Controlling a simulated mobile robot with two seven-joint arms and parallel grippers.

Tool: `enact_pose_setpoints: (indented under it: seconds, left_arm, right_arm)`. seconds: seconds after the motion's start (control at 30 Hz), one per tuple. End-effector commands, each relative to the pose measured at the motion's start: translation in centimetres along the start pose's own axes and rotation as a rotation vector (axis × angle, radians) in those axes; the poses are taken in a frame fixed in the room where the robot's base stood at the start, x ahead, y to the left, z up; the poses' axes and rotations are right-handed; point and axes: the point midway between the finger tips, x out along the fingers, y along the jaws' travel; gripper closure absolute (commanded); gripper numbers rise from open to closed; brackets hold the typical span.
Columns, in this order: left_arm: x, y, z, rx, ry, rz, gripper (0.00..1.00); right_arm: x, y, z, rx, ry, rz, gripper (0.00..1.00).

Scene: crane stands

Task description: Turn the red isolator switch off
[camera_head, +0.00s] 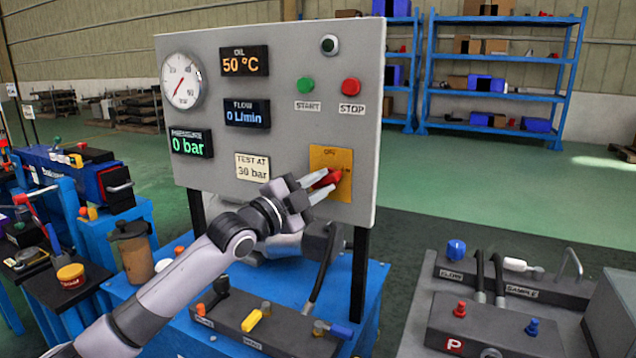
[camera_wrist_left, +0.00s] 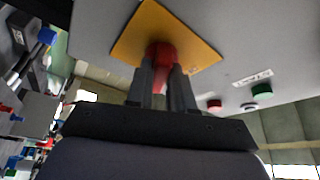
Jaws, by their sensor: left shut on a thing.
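The red isolator switch (camera_head: 333,177) sits on a yellow plate (camera_head: 345,158) at the lower right of the grey control panel (camera_head: 290,130). My left gripper (camera_head: 322,186) reaches it from the lower left, with its two fingers shut on the red handle. In the left wrist view the red switch (camera_wrist_left: 160,53) is between the dark fingers, in front of the yellow plate (camera_wrist_left: 190,40). The fingers hide part of the handle and some of the plate's lettering. My right gripper is not in view.
A green START button (camera_head: 305,85) and a red STOP button (camera_head: 351,86) are above the switch. A gauge (camera_head: 181,81) and displays fill the panel's left. A valve block (camera_head: 265,325) stands below on the blue bench; another manifold (camera_head: 490,325) is at right.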

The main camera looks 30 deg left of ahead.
Motion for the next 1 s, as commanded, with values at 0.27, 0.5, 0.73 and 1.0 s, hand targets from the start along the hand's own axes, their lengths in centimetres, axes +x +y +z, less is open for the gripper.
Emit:
enact_pose_setpoints:
  seconds: [0.27,0.5,0.73,1.0]
  left_arm:
    - [0.1,0.2,-0.1,-0.251,-0.002,-0.100,1.00]
    - [0.1,0.3,-0.2,-0.463,-0.002,-0.188,1.00]
    - [0.1,0.3,-0.2,-0.661,-0.004,-0.270,1.00]
    - [0.2,0.4,-0.3,-0.854,-0.004,-0.351,1.00]
  right_arm:
    - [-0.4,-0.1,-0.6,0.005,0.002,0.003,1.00]
    - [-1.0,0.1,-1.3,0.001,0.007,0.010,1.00]
    - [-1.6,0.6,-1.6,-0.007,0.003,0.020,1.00]
    - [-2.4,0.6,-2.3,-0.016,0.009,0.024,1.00]
